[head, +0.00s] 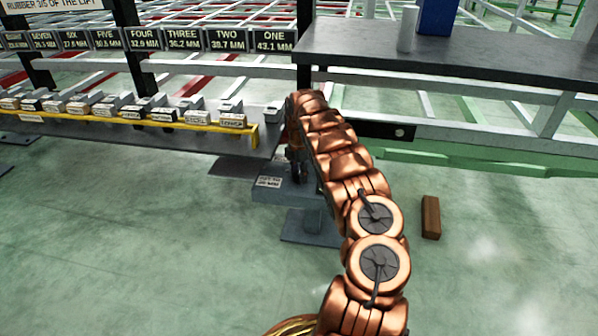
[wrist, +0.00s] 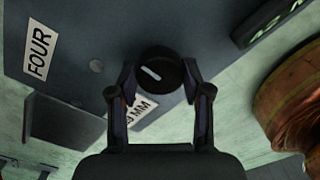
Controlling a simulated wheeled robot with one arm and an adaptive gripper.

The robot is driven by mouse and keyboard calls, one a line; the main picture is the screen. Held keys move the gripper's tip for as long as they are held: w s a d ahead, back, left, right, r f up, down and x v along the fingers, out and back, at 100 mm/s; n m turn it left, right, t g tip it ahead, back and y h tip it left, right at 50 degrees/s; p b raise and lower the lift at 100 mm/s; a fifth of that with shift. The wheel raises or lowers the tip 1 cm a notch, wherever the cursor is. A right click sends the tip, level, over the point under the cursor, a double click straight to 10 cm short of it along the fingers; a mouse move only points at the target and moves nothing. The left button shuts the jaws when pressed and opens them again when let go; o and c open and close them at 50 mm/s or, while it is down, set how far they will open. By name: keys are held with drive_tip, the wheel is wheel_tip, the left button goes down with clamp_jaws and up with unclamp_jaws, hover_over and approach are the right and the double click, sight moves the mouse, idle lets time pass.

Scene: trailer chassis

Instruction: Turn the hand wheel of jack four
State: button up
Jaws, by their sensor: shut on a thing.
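The hand wheel (wrist: 158,72) is a round black knob with a white mark, in the upper middle of the wrist view. It sits on a dark grey plate (wrist: 85,25) that carries a white label reading FOUR (wrist: 40,52). My gripper (wrist: 159,82) is shut on the hand wheel, one finger on each side of it. A second white label (wrist: 142,112), ending in MM, is partly hidden behind my left-hand finger. In the head view my copper arm reaches down over a grey stand, and the wheel cannot be made out there.
In the head view, a grey bench (head: 450,58) with a white cylinder (head: 408,28) stands at the upper right. A yellow-edged rack (head: 190,124) of small labelled blocks lies to the left, under a row of signs (head: 183,39). A brown block (head: 431,217) is on the open green floor.

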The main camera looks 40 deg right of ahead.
drive_tip(key=m+p, duration=0.1)
drive_tip(key=p, duration=0.1)
drive_tip(key=m+p, duration=0.1)
drive_tip(key=p, duration=0.1)
drive_tip(key=shift+a+r+m+p, duration=0.15)
drive_tip(key=shift+r+m+p, duration=0.15)
drive_tip(key=shift+r+p, duration=0.1)
drive_tip(key=m+p, duration=0.3)
drive_tip(key=p, duration=0.1)
drive_tip(key=shift+f+p, duration=0.15)
drive_tip(key=shift+p, duration=0.2)
drive_tip(key=m+p, duration=0.3)
drive_tip(key=m, duration=0.1)
drive_tip(key=shift+p, duration=0.3)
drive_tip(key=m+p, duration=0.3)
drive_tip(key=m, duration=0.1)
drive_tip(key=shift+f+m, duration=0.1)
drive_tip(key=shift+m, duration=0.2)
drive_tip(key=m+p, duration=0.3)
drive_tip(key=m, duration=0.3)
drive_tip(key=shift+p, duration=0.4)
drive_tip(key=m+p, duration=0.1)
drive_tip(key=m, duration=0.4)
drive_tip(key=shift+f+m, duration=0.15)
drive_tip(key=shift+m, duration=0.25)
drive_tip(key=shift+p, duration=0.3)
